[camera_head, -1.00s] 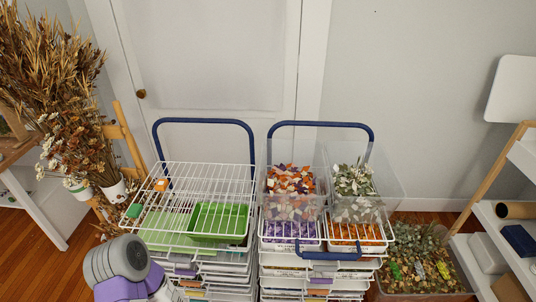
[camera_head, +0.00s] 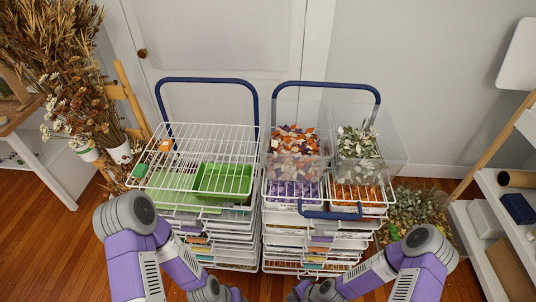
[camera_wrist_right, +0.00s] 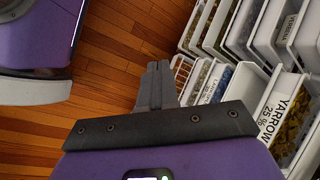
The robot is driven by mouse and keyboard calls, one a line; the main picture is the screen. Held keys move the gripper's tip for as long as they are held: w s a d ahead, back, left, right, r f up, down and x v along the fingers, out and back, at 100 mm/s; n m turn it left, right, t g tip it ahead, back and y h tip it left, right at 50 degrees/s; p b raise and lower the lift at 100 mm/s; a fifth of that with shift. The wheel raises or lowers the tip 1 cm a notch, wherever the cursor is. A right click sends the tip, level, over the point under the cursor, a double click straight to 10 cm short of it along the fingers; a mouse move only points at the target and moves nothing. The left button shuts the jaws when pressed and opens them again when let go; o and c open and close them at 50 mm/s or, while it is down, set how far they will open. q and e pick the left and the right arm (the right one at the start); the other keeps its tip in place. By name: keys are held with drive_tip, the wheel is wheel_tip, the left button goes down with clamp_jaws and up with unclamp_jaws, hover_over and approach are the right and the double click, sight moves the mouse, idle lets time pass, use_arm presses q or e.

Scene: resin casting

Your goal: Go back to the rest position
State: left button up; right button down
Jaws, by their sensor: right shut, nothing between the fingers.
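My right gripper (camera_wrist_right: 158,66) is shut and empty in the right wrist view, its dark fingers together above the wooden floor. My left arm comes in from the lower left, bent down in front of the left cart. Its wrist is at the bottom edge and its fingers are out of view.
Two white wire carts with blue handles stand ahead. The left wire rack (camera_head: 215,137) is over a green tray (camera_head: 222,180). Clear bins hold orange-purple petals (camera_head: 294,140) and pale leaves (camera_head: 357,142). A drawer labelled yarrow (camera_wrist_right: 277,107) is near the right wrist. Shelves (camera_head: 500,215) stand right.

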drive_tip(key=s+d+r+n+g+h, duration=0.1)
drive_tip(key=s+r+n, duration=0.3)
drive_tip(key=n, duration=0.4)
drive_tip(key=shift+r+g+h, duration=0.4)
drive_tip(key=shift+r, duration=0.45)
drive_tip(key=shift+s, duration=0.1)
